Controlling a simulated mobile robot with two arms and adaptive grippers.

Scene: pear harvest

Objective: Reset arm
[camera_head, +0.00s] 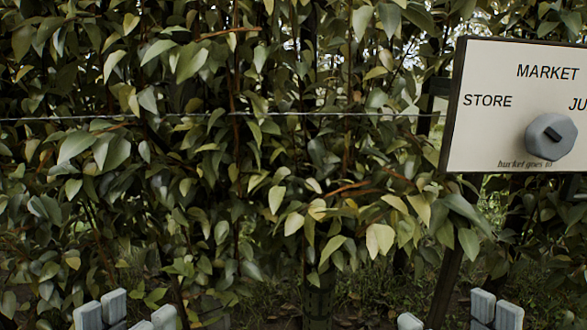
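My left gripper (126,316) shows at the bottom left edge, with only its grey fingertips in view. Its two fingers stand apart with nothing visible between them. My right gripper (452,318) shows at the bottom edge, right of centre. Its fingertips are wide apart and the gap between them is empty. Both grippers are low in front of the foliage and touch nothing that I can see. The rest of both arms is out of view.
A dense leafy hedge (235,170) fills most of the view, crossed by a thin wire (285,113). A white sign (490,130) at the right reads MARKET, STORE and a cut-off JU, with a grey round knob (566,138). No pear stands out among the leaves.

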